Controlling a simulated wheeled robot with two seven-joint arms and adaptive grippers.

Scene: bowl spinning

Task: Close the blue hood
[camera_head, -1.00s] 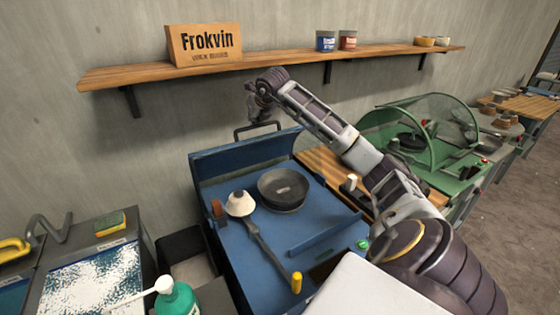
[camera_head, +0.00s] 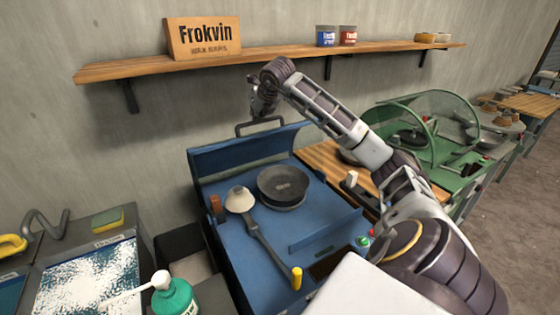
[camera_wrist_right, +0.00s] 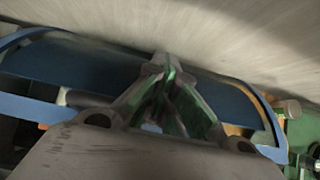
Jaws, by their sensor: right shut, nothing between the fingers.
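The blue hood (camera_head: 240,154) stands raised at the back of the blue bowl-spinning machine (camera_head: 240,250). Its dark bar handle (camera_head: 258,126) sticks up from the top edge. My right gripper (camera_head: 262,108) reaches over the machine to the hood's top, at or just behind the handle. Its fingertips are partly hidden, and I cannot tell whether they touch the hood. In the right wrist view the right gripper (camera_wrist_right: 162,72) is shut and empty, with the curved blue hood (camera_wrist_right: 75,62) spreading behind it on both sides. My left gripper is not in view.
A dark round bowl (camera_head: 283,187) and a tool with a pale cone head (camera_head: 240,199) are on the machine. A wooden shelf (camera_head: 280,62) runs along the wall above. A green hooded machine (camera_head: 425,130) stands right; a green bottle (camera_head: 176,298) stands front left.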

